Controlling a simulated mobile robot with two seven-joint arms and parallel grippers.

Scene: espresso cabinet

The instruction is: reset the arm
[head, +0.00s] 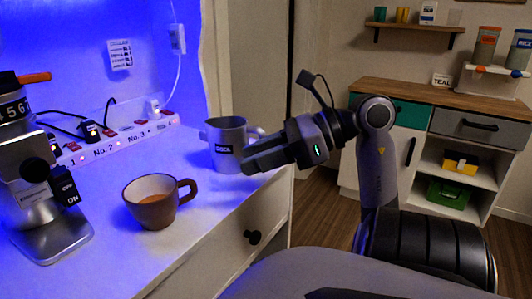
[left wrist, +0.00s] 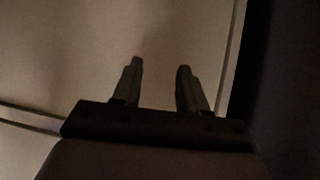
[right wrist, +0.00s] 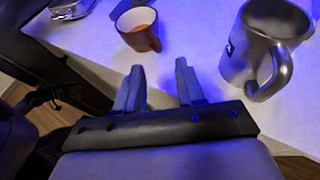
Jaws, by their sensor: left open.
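My right gripper (head: 250,160) is at the front edge of the white counter in the head view, just right of the metal pitcher. In the right wrist view its fingers (right wrist: 160,80) stand apart with nothing between them. The grey metal pitcher (head: 226,140) with a label stands upright on the counter. It also shows in the right wrist view (right wrist: 262,48), right of the fingers. A brown cup (head: 155,212) holding brown liquid stands nearer in the head view. My left gripper (left wrist: 160,85) shows only in the left wrist view, open and empty, before a plain pale surface.
An espresso machine (head: 38,190) stands at the counter's left. A power strip (head: 120,141) with plugs and cables runs along the back. A drawer knob (head: 252,237) sticks out of the counter front. A wooden-topped cabinet (head: 445,120) stands at the right, with wood floor before it.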

